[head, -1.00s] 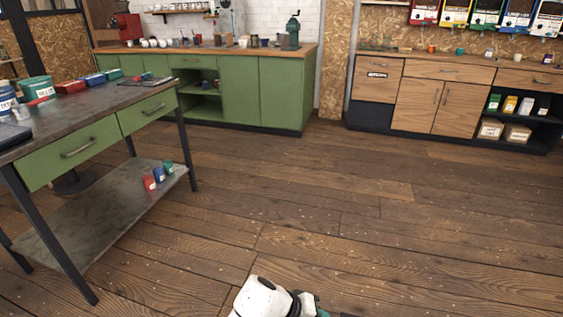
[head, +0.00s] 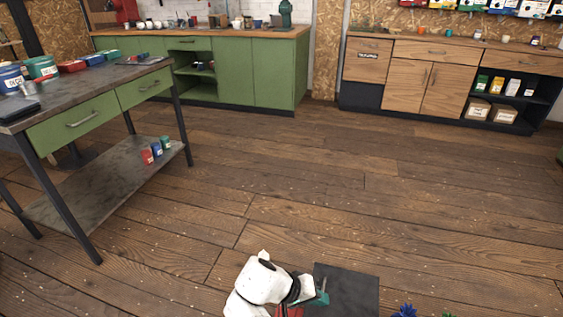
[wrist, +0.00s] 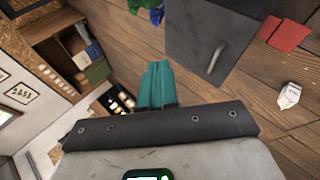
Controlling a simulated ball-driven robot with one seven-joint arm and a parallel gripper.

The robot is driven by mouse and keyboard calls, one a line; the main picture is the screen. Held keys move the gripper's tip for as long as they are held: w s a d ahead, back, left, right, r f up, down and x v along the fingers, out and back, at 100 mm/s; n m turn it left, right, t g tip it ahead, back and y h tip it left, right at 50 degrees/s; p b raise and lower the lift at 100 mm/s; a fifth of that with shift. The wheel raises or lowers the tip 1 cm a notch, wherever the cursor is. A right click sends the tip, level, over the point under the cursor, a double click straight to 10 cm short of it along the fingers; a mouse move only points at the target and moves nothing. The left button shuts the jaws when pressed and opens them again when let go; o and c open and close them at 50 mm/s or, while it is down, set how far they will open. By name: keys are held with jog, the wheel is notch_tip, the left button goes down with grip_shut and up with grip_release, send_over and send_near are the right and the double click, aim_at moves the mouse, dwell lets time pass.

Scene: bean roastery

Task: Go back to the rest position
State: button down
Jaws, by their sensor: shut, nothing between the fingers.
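My gripper (head: 321,297) shows at the bottom of the head view, at the end of my white arm, low over the wooden floor. Its teal fingers also show in the wrist view (wrist: 157,84). They are pressed together with nothing between them. A dark, flat-topped thing (head: 350,285) lies just beside the gripper in the head view.
A dark-topped table (head: 85,93) with green drawers stands at left, its lower shelf (head: 110,180) holding small packets. A green counter (head: 235,75) and a wooden counter (head: 425,90) line the back. Blue bits (head: 405,311) show at the bottom edge. The middle floor is open.

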jog(key=s+d+f+y, duration=0.2)
jog(key=s+d+y, duration=0.5)
jog(key=s+d, duration=0.35)
jog(key=s+d+r+t+y, duration=0.25)
jog(key=s+d+r, duration=0.35)
jog(key=s+r, duration=0.5)
jog(key=s+d+f+g+b, duration=0.1)
jog(key=s+f+g+b, duration=0.1)
jog(key=s+f+b, duration=0.45)
jog(key=s+f+g+b, duration=0.1)
jog(key=s+f+b, duration=0.25)
jog(key=f, duration=0.65)
notch_tip(320, 180, up, 24)
jog(key=p, duration=2.4)
jog(key=shift+s+r+m+h+p, duration=0.15)
jog(key=shift+s+m+h+p, duration=0.15)
jog(key=shift+s+h+p, duration=0.05)
